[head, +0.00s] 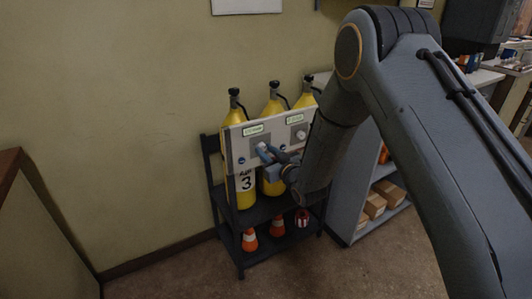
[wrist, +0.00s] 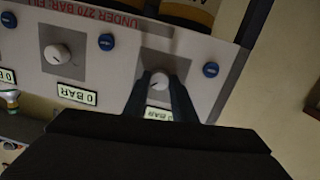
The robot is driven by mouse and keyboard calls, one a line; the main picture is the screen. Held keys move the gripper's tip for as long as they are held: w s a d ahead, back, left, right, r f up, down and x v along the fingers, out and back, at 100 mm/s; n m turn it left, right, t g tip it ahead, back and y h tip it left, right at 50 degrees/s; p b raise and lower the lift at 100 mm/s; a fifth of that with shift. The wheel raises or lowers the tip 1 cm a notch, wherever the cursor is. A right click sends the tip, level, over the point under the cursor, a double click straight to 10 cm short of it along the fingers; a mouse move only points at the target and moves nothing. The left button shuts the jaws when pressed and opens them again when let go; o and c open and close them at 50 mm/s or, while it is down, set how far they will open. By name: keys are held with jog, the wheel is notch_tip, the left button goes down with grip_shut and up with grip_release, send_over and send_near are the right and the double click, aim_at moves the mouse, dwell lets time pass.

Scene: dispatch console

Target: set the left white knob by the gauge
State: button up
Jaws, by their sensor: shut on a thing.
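The left white knob (wrist: 158,79) sits on a grey square plate of the panel (head: 240,148). My gripper (head: 264,149) is at this knob in the head view and largely hides it. In the wrist view, which is upside down, my two fingers (wrist: 159,86) stand on either side of the knob, shut on it. A dark pointer mark shows on the knob face. The lit gauge display (wrist: 158,114) by it is partly covered by my gripper in the wrist view; it seems to read 0 BAR. In the head view this display (head: 253,129) is too small to read.
A second white knob (wrist: 57,54) has its own display (wrist: 77,93), reading 0 BAR. Blue round knobs (wrist: 211,70) sit beside the plates. Yellow cylinders (head: 235,112) stand behind the panel on a dark rack (head: 258,212) with orange cones (head: 249,240) below. A grey shelf stands right.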

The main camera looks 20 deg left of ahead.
jog(key=shift+m, duration=0.8)
jog(key=o, duration=1)
jog(key=shift+o, duration=0.2)
jog(key=v, duration=0.7)
jog(key=shift+s+d+b, duration=0.25)
jog(key=shift+d+b, duration=0.05)
jog(key=shift+d, duration=0.05)
jog(key=shift+r, duration=0.1)
